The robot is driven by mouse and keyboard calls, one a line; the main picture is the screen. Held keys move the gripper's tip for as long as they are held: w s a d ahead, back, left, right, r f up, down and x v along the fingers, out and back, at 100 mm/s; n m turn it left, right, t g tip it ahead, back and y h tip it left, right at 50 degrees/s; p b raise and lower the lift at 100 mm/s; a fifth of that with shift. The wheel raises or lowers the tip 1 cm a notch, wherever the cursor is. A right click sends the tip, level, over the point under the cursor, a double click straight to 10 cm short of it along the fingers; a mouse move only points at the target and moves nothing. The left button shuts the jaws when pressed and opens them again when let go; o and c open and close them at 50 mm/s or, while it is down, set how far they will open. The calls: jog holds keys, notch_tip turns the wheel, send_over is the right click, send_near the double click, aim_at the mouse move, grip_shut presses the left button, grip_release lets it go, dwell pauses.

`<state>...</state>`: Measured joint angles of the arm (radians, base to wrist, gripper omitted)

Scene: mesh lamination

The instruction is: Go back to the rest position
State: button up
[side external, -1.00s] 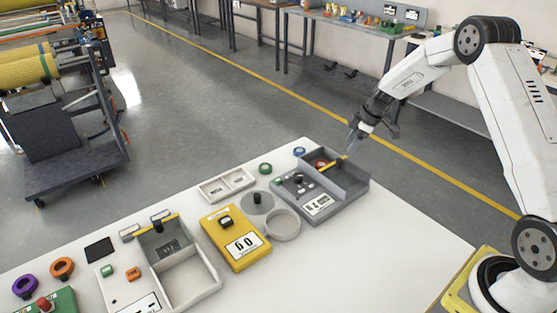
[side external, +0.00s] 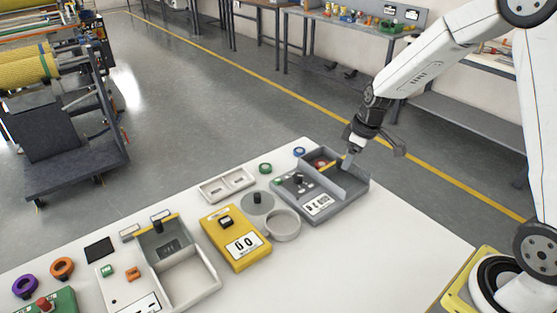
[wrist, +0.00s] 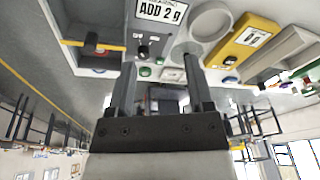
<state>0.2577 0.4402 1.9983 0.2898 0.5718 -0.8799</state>
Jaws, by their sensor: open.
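My gripper (side external: 350,155) is at the far end of the white table, by the back edge of a grey machine (side external: 325,205) in the side view. In the wrist view its two fingers (wrist: 158,62) stand wide apart with nothing between them. The machine has an open compartment, knobs and a display (wrist: 161,10) that reads "ADD 2 g". A yellow strip (wrist: 95,47) with a black knob shows along it in the wrist view. In the side view I cannot tell whether a fingertip touches the machine.
A yellow box (side external: 236,238) with a display, a round ring dish (side external: 283,224), a white tray (side external: 227,184) and another grey-white station (side external: 190,283) stand along the table. The table's right part (side external: 400,250) is clear. Floor lies beyond the far edge.

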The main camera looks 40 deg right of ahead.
jog(key=s+a+m, duration=0.2)
jog(key=s+a, duration=0.2)
jog(key=s, duration=0.3)
jog(key=s+a+r+m+h, duration=0.1)
jog(key=s+a+m, duration=0.1)
jog(key=s+a, duration=0.2)
jog(key=s, duration=0.3)
jog(key=shift+s+a+r+t, duration=0.15)
jog(key=shift+r+t, duration=0.1)
jog(key=shift+t, duration=0.05)
